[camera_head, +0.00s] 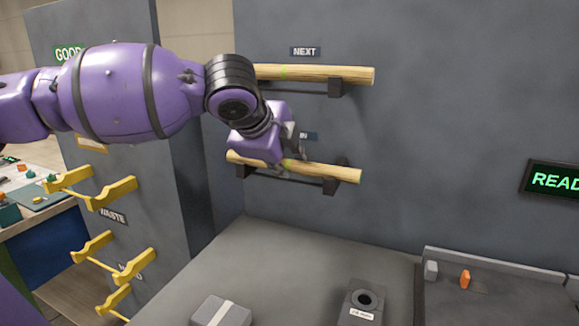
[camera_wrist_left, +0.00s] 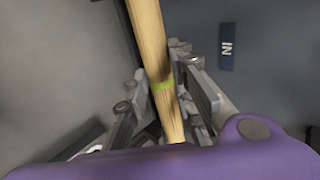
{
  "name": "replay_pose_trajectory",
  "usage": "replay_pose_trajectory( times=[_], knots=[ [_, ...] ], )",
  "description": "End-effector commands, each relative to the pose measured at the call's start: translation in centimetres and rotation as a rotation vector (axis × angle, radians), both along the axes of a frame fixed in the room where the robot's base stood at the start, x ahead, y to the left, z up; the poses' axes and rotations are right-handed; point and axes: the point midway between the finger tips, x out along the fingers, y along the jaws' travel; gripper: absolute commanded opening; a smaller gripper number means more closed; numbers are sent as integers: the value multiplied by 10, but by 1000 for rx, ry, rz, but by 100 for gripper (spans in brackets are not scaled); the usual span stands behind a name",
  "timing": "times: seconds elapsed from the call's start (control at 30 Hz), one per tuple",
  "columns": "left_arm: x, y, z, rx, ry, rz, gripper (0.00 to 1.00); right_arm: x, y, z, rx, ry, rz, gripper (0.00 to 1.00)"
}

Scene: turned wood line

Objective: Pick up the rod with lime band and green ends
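A pale wooden rod (camera_head: 325,171) with a lime band lies on the lower wall rack, marked IN. In the left wrist view the rod (camera_wrist_left: 148,40) runs between my left gripper's fingers, its lime band (camera_wrist_left: 161,86) close to them. My left gripper (camera_head: 290,152) is at the rod's band, its fingers open on either side of it. A similar rod (camera_head: 335,75) with a lime band lies on the upper rack, marked NEXT; my left arm hides its left part. My right gripper is not in view.
Yellow hooks (camera_head: 110,193) stick out from the grey panel at left, by a WASTE label. Below are a grey box (camera_head: 220,312), a block with a round hole (camera_head: 364,300) and a tray (camera_head: 490,262) with an orange piece. The grey surface below the rack is largely clear.

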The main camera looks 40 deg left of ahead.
Motion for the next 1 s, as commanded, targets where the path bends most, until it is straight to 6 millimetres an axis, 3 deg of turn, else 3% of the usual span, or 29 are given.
replay_pose_trajectory(
  times=[0.1, 0.4, 0.57, 0.7, 1.0],
  knots=[
    [0, 0, 0, 0, 0, 0, 0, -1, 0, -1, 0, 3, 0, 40],
    [0, 0, 2, 1, -1, 1, 0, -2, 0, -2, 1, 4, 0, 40],
    [1, 1, 13, 2, -3, 3, 0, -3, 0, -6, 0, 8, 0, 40],
    [0, -1, 34, 4, -3, 1, 0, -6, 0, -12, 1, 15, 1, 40],
    [-31, -53, 98, 8, -2, -2, 0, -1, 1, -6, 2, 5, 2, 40]
  ],
)
